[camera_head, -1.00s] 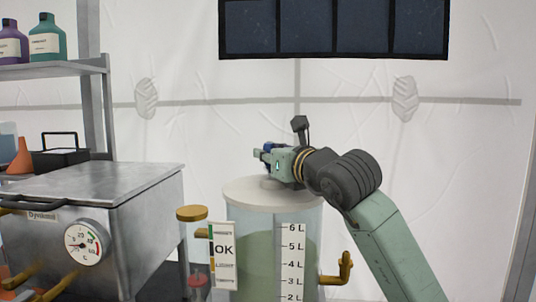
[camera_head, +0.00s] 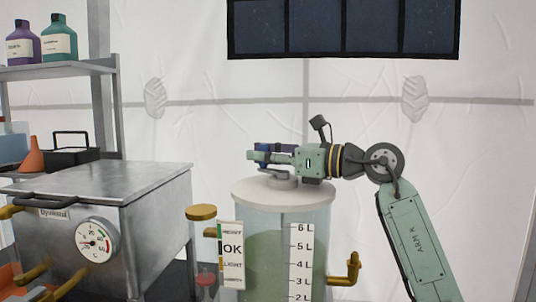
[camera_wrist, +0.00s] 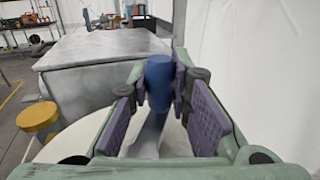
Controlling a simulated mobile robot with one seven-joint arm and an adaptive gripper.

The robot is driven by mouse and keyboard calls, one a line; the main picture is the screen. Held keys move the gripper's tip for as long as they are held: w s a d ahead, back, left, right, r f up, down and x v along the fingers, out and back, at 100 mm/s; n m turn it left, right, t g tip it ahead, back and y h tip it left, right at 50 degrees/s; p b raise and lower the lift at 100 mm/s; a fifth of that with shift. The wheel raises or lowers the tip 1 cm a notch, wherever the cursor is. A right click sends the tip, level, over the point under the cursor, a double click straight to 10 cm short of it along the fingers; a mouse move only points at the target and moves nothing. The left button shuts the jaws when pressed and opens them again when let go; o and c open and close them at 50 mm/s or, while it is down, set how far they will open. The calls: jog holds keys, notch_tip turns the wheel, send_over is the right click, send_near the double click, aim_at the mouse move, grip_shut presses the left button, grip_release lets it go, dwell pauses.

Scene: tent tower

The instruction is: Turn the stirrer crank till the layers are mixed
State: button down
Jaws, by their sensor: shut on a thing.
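The clear tank (camera_head: 262,250) has a pale round lid (camera_head: 250,192), a litre scale (camera_head: 300,262) and green liquid inside. The crank is on the lid; its blue knob (camera_wrist: 159,82) and grey arm (camera_wrist: 150,132) show in the wrist view. My gripper (camera_head: 268,153) is above the lid, level, pointing left, shut on the blue knob. In the wrist view my gripper (camera_wrist: 155,88) has its purple pads on either side of the knob. No clear layers can be told in the liquid from here.
A metal box (camera_head: 110,205) with a dial (camera_head: 95,241) stands left of the tank. A small cylinder with a brass cap (camera_head: 201,212) stands between them. A brass tap (camera_head: 350,270) sticks out at the tank's right. Shelf bottles (camera_head: 58,42) are at the upper left.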

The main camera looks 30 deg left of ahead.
jog(key=n+g, duration=0.1)
jog(key=g, duration=0.1)
jog(key=s+n+g+h, duration=0.1)
jog(key=g, duration=0.1)
jog(key=shift+s+n, duration=0.15)
jog(key=shift+n, duration=0.25)
jog(key=n+g+h, duration=0.1)
jog(key=g, duration=0.1)
jog(key=s+n+g+h, duration=0.1)
jog(key=g, duration=0.1)
jog(key=shift+s+d+n, duration=0.1)
jog(key=shift+s+n, duration=0.05)
jog(key=shift+n, duration=0.25)
jog(key=n+g+h, duration=0.1)
jog(key=g+h, duration=0.1)
jog(key=s+n+g+h, duration=0.1)
jog(key=shift+d+n, duration=0.25)
jog(key=shift+n, duration=0.05)
jog(key=shift+s+d+n+g+h, duration=0.25)
jog(key=shift+n+g+h, duration=0.35)
jog(key=shift+h, duration=0.15)
jog(key=shift+s+d+n+g+h, duration=0.25)
jog(key=shift+n+g+h, duration=0.3)
jog(key=shift+h, duration=0.5)
jog(key=shift+f, duration=0.1)
jog(key=c, duration=1.5)
grip_release()
jog(key=shift+o, duration=0.2)
